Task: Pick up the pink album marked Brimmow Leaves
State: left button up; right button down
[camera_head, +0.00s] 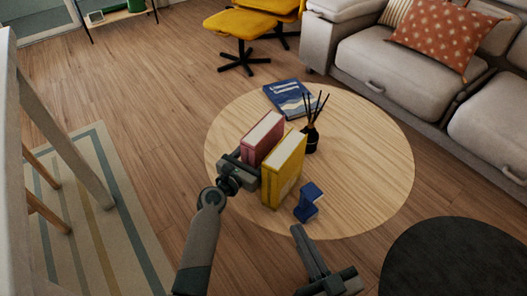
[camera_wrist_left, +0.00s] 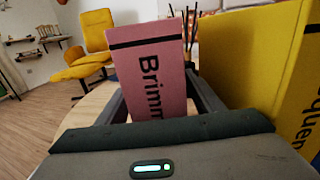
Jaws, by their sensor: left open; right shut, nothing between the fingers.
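The pink album (camera_head: 262,138) stands upright on the round wooden table (camera_head: 375,150). In the left wrist view the pink album (camera_wrist_left: 152,75) shows black lettering starting "Brimm". My left gripper (camera_head: 246,168) is open at the album's near end, with one finger on each side of it; whether they touch it I cannot tell. A yellow album (camera_head: 285,168) stands upright close to its right, and fills the right of the left wrist view (camera_wrist_left: 262,65). My right gripper (camera_head: 298,232) is shut and empty near the table's front edge.
A small blue object (camera_head: 309,202) stands right of the yellow album. A dark reed diffuser (camera_head: 310,140) and a flat blue book (camera_head: 290,98) are behind. The table's right side is clear. A black round table (camera_head: 450,262) and sofa (camera_head: 400,75) lie right.

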pick_arm(q)
jog(key=shift+w+d, duration=0.15)
jog(key=shift+w, duration=0.15)
pick_arm(e)
jog(key=shift+r, duration=0.3)
pick_arm(q)
jog(key=c, duration=1.5)
jog(key=shift+r, duration=0.1)
grip_shut()
jog(key=shift+r, duration=0.1)
pick_arm(e)
jog(key=shift+f, duration=0.1)
